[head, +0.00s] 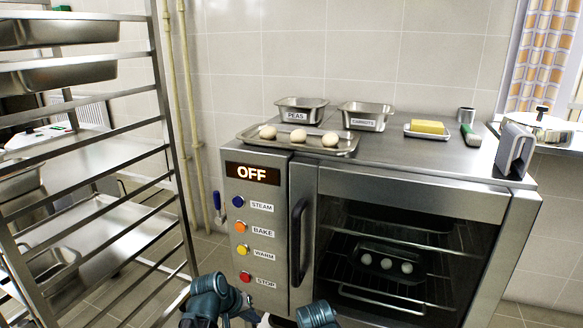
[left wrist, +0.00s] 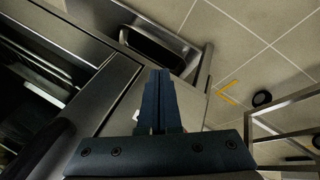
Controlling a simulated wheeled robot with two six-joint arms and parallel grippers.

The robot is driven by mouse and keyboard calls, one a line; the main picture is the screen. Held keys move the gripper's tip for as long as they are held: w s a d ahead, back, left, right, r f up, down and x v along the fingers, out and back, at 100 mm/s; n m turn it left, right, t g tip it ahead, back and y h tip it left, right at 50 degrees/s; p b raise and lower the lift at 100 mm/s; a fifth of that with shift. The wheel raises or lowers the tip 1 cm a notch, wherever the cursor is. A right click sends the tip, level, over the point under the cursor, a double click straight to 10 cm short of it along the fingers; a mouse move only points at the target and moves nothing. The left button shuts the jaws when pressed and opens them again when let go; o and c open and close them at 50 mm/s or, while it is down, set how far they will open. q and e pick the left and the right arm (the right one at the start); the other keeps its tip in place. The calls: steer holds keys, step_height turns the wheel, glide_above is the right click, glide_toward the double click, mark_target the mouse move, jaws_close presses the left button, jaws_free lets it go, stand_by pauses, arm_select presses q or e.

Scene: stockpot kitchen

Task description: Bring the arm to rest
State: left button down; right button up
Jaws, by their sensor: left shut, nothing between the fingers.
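My left gripper (left wrist: 159,74) shows in the left wrist view with its two dark blue fingers together and nothing between them. It is close to the steel oven front, and no object touches the fingertips that I can see. In the head view, teal parts of my arms show at the bottom edge, in front of the oven (head: 412,203). I cannot make out the left fingertips there. My right gripper's fingers are not visible.
The oven display (head: 253,174) reads OFF, and the door is closed. An egg tray (head: 286,143), a peas pan (head: 301,110), a carrots pan (head: 366,115) and a butter dish (head: 428,135) stand on top. A steel rack (head: 168,90) stands left.

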arm_select(q)
steer(key=s+d+r+m+g+y+p, duration=0.2)
steer(key=s+d+r+m+y+p, duration=0.1)
steer(key=s, duration=0.5)
steer(key=s+d+r+m+g+y+p, duration=0.2)
steer(key=s+d+m+y+p, duration=0.1)
steer(key=s, duration=0.5)
step_height(320, 180, up, 38)
steer(key=p, duration=3.7)
steer(key=shift+w+f+h, duration=0.25)
steer(key=shift+h, duration=0.05)
arm_select(e)
step_height(320, 180, up, 45)
